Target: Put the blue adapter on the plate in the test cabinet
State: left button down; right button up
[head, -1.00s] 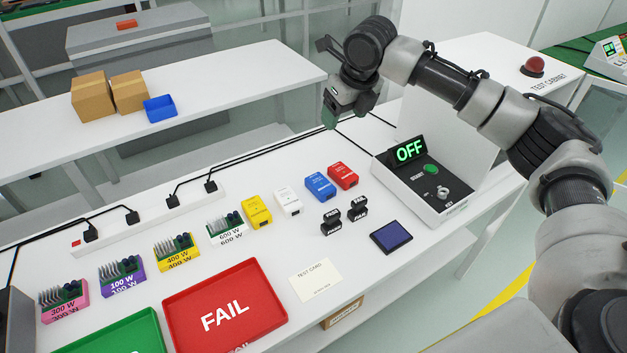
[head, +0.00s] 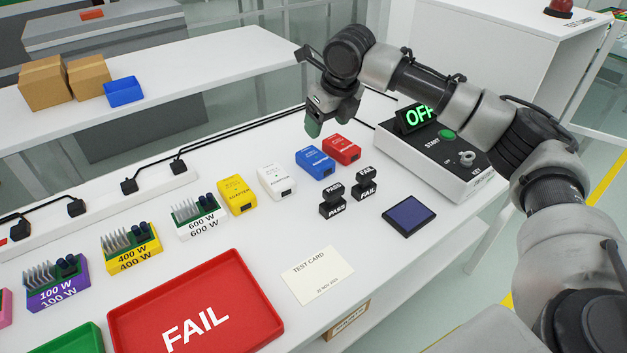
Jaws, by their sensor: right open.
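The blue adapter (head: 315,162) lies on the white table between the white adapter (head: 276,181) and the red adapter (head: 342,149). My right gripper (head: 317,128) is open, above and just behind the blue adapter, pointing down; I see nothing between its fingers. The test cabinet (head: 508,60) is a white box at the upper right, partly hidden by my right arm. The plate inside it does not show. My left gripper is not in view.
A control box (head: 430,150) with a display, partly covered by my arm, stands right of the adapters. PASS and FAIL stamps (head: 348,192) and a dark blue pad (head: 409,216) lie in front. A yellow adapter (head: 237,195), a red FAIL tray (head: 195,310) and cables are to the left.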

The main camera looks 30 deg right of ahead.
jog(key=shift+f+b, duration=0.3)
jog(key=shift+f, duration=0.5)
send_over(315, 157)
jog(key=s, duration=0.2)
jog(key=f, duration=0.4)
jog(key=shift+w+d+f+b, duration=0.2)
jog(key=shift+d+b, duration=0.1)
jog(key=shift+d, duration=0.1)
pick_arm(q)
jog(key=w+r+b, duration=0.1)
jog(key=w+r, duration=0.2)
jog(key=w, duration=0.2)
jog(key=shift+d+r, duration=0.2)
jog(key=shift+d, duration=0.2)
pick_arm(e)
jog(key=shift+x, duration=2.85)
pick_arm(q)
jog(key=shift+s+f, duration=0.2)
pick_arm(e)
jog(key=shift+a, duration=0.15)
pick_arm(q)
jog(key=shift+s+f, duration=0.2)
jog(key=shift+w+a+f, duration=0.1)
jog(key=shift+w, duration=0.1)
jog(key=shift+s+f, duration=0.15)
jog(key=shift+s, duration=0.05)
pick_arm(e)
jog(key=shift+f, duration=0.1)
